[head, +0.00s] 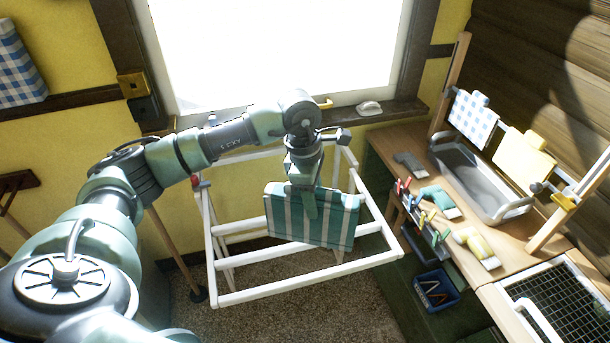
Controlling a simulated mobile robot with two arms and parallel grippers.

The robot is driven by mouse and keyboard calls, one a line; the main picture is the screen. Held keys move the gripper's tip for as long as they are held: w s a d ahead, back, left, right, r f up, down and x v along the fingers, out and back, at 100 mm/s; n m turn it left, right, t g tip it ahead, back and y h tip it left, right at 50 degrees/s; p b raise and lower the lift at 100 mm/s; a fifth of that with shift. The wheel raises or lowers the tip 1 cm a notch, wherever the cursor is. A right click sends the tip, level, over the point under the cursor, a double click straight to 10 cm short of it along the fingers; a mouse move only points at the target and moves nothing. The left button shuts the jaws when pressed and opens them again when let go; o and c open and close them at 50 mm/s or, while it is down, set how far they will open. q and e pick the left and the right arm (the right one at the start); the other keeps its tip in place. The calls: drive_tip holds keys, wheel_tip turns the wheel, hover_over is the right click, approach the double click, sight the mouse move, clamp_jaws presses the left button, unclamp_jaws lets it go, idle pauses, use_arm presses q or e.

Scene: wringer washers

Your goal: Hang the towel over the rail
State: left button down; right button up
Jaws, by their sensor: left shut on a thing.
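A green and white striped towel (285,217) hangs folded from my left gripper (309,205), which is shut on its upper edge. The towel is in the middle of the head view, in front of and partly over the white drying rack (265,293). The rack's rails (240,233) run across the view on both sides of the towel. I cannot tell whether the towel touches a rail. Part of the rack behind the towel and arm is hidden. My right gripper does not show.
A wooden bench (405,138) on the right holds a grey tub (470,178), with a checked cloth (473,118) and a yellow cloth (524,158) hanging above it. A blue basket (436,291) sits below. A window (280,45) is behind the rack.

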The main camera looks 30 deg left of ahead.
use_arm(q)
drive_tip(key=a+n, duration=0.1)
drive_tip(key=n, duration=0.1)
drive_tip(key=w+a+n, duration=0.1)
drive_tip(key=a+n, duration=0.1)
drive_tip(key=w+a+n+p, duration=0.1)
drive_tip(key=n, duration=0.1)
drive_tip(key=shift+w+a+r+t+y, duration=0.1)
drive_tip(key=shift+a+t+y, duration=0.1)
drive_tip(key=shift+t+y, duration=0.1)
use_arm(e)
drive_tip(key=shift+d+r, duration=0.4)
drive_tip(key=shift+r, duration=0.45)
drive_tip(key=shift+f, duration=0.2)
use_arm(q)
wheel_tip(320, 180, down, 6)
drive_tip(key=b, duration=0.6)
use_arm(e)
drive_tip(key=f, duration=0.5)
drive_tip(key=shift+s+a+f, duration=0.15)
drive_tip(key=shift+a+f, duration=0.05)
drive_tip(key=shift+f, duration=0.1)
